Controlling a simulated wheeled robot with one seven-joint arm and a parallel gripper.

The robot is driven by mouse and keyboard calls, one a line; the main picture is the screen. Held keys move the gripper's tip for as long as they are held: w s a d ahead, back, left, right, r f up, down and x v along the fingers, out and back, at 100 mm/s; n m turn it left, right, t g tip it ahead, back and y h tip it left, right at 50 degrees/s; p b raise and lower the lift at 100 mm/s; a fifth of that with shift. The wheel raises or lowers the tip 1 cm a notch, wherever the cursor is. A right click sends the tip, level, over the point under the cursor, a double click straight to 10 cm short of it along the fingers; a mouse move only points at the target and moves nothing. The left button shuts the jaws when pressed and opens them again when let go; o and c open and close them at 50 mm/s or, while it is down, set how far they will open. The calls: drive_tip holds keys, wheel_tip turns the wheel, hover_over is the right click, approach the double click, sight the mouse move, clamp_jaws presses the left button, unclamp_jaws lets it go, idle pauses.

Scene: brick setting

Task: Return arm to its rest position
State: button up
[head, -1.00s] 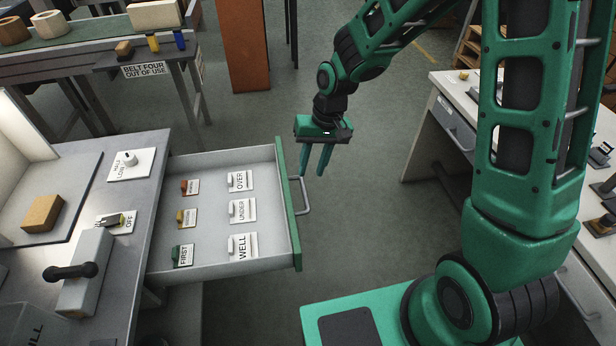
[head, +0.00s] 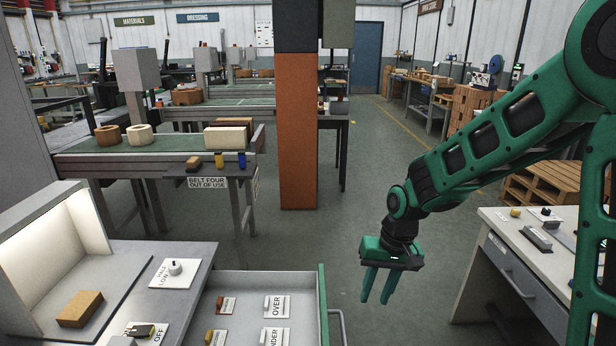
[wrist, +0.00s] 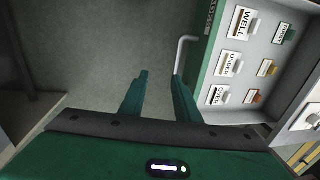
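My gripper (head: 376,297) hangs pointing down in the open aisle, right of the pulled-out drawer (head: 322,310) and apart from it in the head view. Its two green fingers have a gap between them and nothing in it; they also show in the wrist view (wrist: 159,82). My arm reaches in from the right, bent at the elbow. In the wrist view the drawer's green front (wrist: 212,60) and its grey handle (wrist: 182,48) lie beyond the right finger. The drawer holds small labelled pieces, with cards such as OVER (head: 277,306) and WELL (wrist: 242,22).
A bench with a lit booth and a brown brick (head: 80,309) stands at left. A conveyor (head: 90,143) and an orange pillar (head: 297,150) are behind. A white desk (head: 505,262) stands at right. The floor between (head: 330,240) is clear.

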drive_tip(key=s+d+r+m+h, duration=0.1)
drive_tip(key=s+d+r, duration=0.35)
drive_tip(key=d, duration=0.35)
drive_tip(key=s+d+r+m+h, duration=0.1)
drive_tip(key=s+d+r+m, duration=0.1)
drive_tip(key=s+d+r, duration=0.35)
drive_tip(key=s+d+m, duration=0.1)
drive_tip(key=s+d, duration=0.3)
drive_tip(key=s, duration=0.3)
drive_tip(key=s+d+r+m, duration=0.1)
drive_tip(key=s+d, duration=0.4)
drive_tip(key=s, duration=0.3)
drive_tip(key=shift+s+r+m+y, duration=0.3)
drive_tip(key=shift+m, duration=0.1)
drive_tip(key=shift+d, duration=0.1)
